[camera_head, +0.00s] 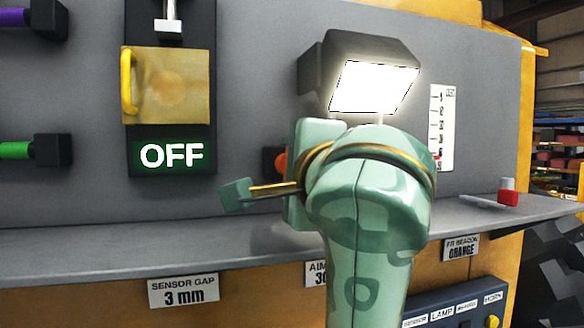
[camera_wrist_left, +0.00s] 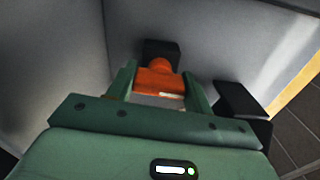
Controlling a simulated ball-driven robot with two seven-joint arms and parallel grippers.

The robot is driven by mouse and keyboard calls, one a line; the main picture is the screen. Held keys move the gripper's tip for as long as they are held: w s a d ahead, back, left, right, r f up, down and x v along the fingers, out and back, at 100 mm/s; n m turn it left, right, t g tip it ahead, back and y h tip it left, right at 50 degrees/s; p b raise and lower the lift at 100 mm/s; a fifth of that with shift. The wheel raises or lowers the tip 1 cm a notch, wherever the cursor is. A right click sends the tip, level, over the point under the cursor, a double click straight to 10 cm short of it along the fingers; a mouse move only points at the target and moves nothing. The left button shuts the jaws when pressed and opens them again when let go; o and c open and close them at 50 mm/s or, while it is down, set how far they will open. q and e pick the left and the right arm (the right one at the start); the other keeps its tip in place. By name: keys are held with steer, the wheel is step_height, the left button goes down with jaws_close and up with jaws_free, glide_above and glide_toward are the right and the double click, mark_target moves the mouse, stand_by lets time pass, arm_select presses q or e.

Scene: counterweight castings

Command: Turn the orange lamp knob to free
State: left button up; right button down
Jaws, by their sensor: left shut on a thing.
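The orange lamp knob (camera_wrist_left: 160,78) sits in front of a black block between the two green fingers of my left gripper (camera_wrist_left: 158,84) in the left wrist view. The gripper is shut on it. In the head view only a sliver of the orange knob (camera_head: 281,161) shows, at the left of my green arm. My arm covers most of the gripper (camera_head: 285,180) there. The lamp (camera_head: 372,87) above is lit white in a dark housing. I cannot read the knob's setting. My right gripper is not in view.
A grey shelf ledge (camera_head: 120,245) runs below the grey panel. At left are an OFF display (camera_head: 171,154), a yellow-handled cover (camera_head: 170,85), and purple (camera_head: 12,17) and green (camera_head: 14,150) rods. A small red and grey block (camera_head: 508,192) stands at the ledge's right end.

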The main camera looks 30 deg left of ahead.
arm_select(q)
steer(key=o, duration=1)
steer(key=shift+w, duration=0.1)
steer(key=shift+s+d, duration=0.35)
steer(key=p+v, duration=0.9)
steer(key=v, duration=0.6)
steer(key=shift+s, duration=0.1)
